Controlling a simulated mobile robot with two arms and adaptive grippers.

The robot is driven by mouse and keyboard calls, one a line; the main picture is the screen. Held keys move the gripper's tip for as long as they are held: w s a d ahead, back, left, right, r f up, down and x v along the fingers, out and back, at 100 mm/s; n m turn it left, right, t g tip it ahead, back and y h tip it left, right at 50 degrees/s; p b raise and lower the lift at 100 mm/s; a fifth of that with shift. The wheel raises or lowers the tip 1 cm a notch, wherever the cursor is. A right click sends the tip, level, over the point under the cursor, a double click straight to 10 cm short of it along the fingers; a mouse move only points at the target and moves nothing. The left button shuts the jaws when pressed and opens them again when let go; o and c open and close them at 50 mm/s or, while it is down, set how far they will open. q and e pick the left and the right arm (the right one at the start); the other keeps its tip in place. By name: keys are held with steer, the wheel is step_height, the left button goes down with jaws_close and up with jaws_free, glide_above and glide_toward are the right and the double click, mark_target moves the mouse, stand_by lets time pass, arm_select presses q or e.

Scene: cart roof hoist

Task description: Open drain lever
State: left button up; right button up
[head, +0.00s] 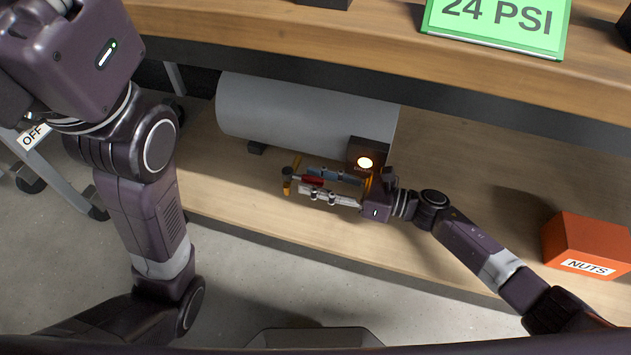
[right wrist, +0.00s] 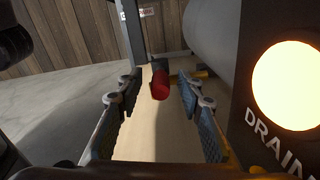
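The drain lever's red grip (head: 313,180) is low in front of the grey tank, beside a brass-coloured fitting (head: 287,186). The red grip also shows in the right wrist view (right wrist: 160,84). My right gripper (head: 316,184) is open, with one finger on each side of the red grip. In the right wrist view (right wrist: 158,92) there is a gap between the grip and each finger. Part of the lever is hidden behind the fingers in the head view. My left arm stands at the left of the head view; its gripper is not in view.
The grey tank (head: 290,112) lies on the wooden lower shelf (head: 265,222). A dark box with a lit lamp (head: 365,162), marked DRAIN, stands close beside my right gripper. An orange NUTS box (head: 585,243) is at right. A green 24 PSI sign (head: 497,22) is on the upper bench.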

steer(key=shift+c, duration=0.6)
jaws_close()
steer(key=shift+s, duration=0.1)
